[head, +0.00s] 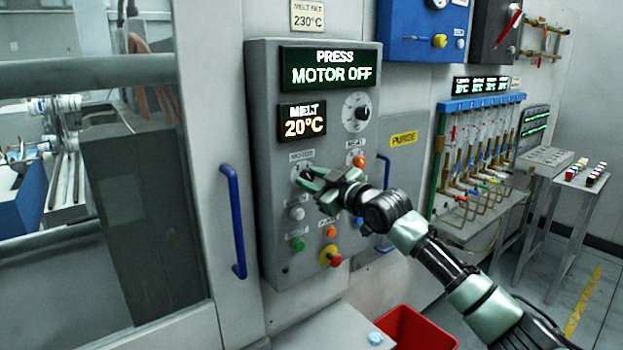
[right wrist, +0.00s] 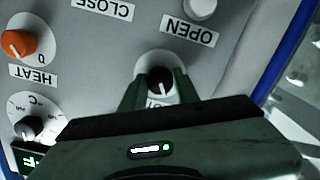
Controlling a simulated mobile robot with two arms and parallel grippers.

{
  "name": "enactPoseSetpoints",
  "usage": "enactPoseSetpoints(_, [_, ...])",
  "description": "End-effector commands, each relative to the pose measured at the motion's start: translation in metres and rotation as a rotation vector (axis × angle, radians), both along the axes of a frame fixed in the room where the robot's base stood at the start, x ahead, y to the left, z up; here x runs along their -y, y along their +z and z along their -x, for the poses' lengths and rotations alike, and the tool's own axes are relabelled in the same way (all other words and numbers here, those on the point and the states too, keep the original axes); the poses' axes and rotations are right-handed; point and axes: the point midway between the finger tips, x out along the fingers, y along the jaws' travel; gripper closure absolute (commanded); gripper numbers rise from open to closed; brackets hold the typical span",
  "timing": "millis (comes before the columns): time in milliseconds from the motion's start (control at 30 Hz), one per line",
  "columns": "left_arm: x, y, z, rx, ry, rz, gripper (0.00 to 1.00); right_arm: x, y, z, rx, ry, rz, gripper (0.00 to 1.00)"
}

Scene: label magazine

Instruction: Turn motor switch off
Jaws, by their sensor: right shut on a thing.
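The motor switch (right wrist: 160,80) is a small black knob with a white pointer mark on a pale round plate. In the head view it sits under the MOTOR label (head: 301,155) on the grey control panel (head: 262,130), mostly hidden by my gripper. My right gripper (head: 308,180) is at the knob, its two fingers closed on either side of it, as the right wrist view also shows. The panel display (head: 330,68) reads PRESS, MOTOR OFF. My left gripper is in neither view.
An orange heat knob (right wrist: 22,42) is beside the motor switch. White, green and orange buttons and a red emergency knob (head: 336,260) lie below. A blue door handle (head: 234,220) is left of the panel. A red bin (head: 420,328) stands below right.

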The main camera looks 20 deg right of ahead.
Motion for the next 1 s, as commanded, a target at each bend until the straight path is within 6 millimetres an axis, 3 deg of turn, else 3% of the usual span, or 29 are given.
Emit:
enactPoseSetpoints(567, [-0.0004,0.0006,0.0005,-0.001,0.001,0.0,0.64,-0.0003,-0.0015,0.0001,0.009,0.001,0.032,1.0])
enactPoseSetpoints(600, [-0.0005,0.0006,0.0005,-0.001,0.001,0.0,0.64,-0.0003,-0.0015,0.0001,0.009,0.001,0.032,0.61])
enactPoseSetpoints(667, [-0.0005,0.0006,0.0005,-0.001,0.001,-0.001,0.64,-0.0003,-0.0014,0.0001,0.009,0.0,0.031,0.48])
enactPoseSetpoints(1000, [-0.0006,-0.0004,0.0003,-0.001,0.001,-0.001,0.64,0.0006,-0.0009,0.0015,0.01,-0.001,0.03,0.48])
